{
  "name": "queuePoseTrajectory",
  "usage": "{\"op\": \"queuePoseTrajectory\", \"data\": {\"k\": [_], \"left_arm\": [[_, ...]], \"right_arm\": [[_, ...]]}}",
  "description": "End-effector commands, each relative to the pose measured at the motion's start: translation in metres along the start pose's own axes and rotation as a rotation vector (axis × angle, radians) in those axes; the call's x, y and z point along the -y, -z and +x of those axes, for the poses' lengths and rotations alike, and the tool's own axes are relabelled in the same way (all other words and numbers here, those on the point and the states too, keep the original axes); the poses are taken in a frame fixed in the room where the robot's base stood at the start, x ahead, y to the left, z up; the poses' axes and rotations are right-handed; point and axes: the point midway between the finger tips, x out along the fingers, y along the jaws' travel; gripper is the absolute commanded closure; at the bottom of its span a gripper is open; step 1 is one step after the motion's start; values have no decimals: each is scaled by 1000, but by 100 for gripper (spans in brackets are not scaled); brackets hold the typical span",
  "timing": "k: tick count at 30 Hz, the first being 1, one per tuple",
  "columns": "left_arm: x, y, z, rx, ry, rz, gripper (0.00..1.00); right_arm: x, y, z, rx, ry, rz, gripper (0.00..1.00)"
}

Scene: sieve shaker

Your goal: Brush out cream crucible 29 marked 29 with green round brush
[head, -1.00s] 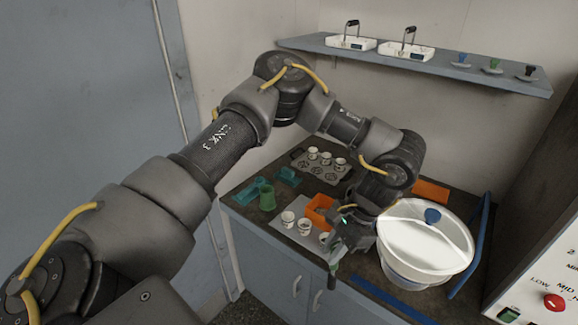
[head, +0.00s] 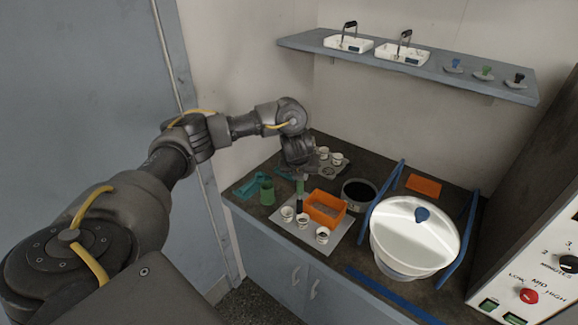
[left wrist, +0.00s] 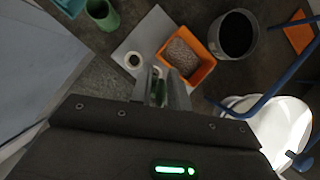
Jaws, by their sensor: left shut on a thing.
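My left gripper (head: 299,174) is shut on the green round brush (head: 300,187), which hangs upright with its dark bristles down beside the orange box. In the left wrist view the fingers (left wrist: 158,92) close around the brush's green handle (left wrist: 157,95). Small cream crucibles stand on a grey board: a left one (head: 287,213), a middle one (head: 303,220) and a right one (head: 322,234). The brush tip appears just above or behind the middle one; contact cannot be told. One crucible (left wrist: 133,59) shows in the left wrist view. Their numbers are too small to read. My right gripper is out of view.
An orange box (head: 338,201) with granular contents sits on the board (head: 284,225). More crucibles (head: 337,158) stand behind my gripper. A green cup (head: 267,193) is left, a dark round pan (head: 373,191) right of the box.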

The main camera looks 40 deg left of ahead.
Motion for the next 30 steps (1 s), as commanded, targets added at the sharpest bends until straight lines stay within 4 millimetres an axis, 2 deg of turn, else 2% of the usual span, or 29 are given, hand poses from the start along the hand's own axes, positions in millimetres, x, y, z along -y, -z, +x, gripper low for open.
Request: {"op": "queuePoseTrajectory", "data": {"k": [1, 4, 12, 22, 30], "left_arm": [[-9, -3, 2, -6, 11, 17, 100], [-21, -9, 5, -7, 34, 65, 100], [-40, -20, 7, -7, 74, 142, 100], [-40, -19, 12, -6, 80, 151, 100], [-41, -9, 32, -7, 80, 150, 100]], "right_arm": [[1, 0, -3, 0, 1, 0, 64], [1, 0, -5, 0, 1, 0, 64], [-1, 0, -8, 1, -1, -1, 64], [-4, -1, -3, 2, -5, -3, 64], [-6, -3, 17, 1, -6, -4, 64]]}}
